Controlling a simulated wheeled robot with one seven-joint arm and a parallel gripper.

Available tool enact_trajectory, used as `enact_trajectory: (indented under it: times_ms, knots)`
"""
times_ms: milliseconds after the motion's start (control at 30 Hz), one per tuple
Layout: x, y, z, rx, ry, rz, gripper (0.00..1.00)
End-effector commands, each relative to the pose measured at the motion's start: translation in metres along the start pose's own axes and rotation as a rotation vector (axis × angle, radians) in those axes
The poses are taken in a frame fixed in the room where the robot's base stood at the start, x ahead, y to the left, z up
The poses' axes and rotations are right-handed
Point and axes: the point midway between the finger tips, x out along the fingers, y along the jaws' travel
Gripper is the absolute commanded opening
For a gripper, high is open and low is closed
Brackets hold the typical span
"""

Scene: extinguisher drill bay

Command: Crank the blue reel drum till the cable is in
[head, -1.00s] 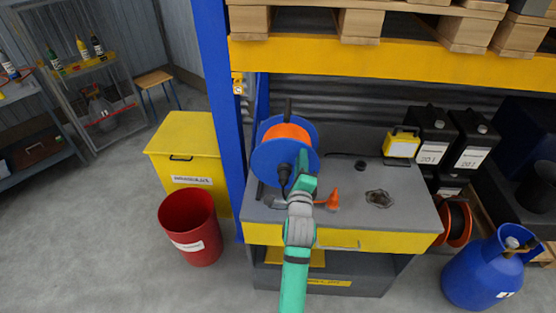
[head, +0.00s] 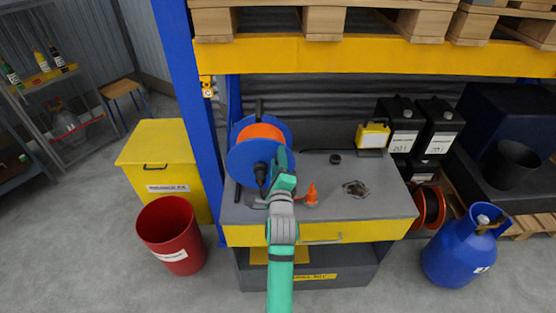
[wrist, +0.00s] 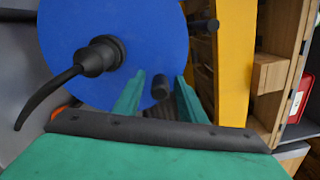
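The blue reel drum (head: 243,161), wound with orange cable (head: 261,132), stands at the left of the grey workbench. Its blue face (wrist: 65,40) fills the left of the wrist view, with a black hub (wrist: 98,57) and a curved black lead. A short black crank knob (wrist: 161,86) juts from the face near its right edge. My gripper (wrist: 158,95) is open, its green fingers on either side of the knob with visible gaps; depth is hard to judge. In the head view my gripper (head: 284,164) is at the drum's right side and hides part of it.
An orange cone-shaped piece (head: 311,196), a dark patch (head: 356,188) and a yellow lamp (head: 373,135) are on the bench (head: 385,208). A yellow upright (wrist: 234,60) stands right of the drum in the wrist view. A red bin (head: 171,236) and blue gas bottle (head: 460,252) flank the bench.

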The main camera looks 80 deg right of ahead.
Motion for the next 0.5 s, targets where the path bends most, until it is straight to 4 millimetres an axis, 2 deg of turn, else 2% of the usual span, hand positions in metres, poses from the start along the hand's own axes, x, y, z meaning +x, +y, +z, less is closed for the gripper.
enact_trajectory:
  times_ms: [267, 500]
  knots:
    - [-0.006, 0.001, 0.002, -0.002, -0.002, 0.0, 0.38]
    - [-0.035, 0.001, 0.001, -0.005, -0.003, 0.002, 0.38]
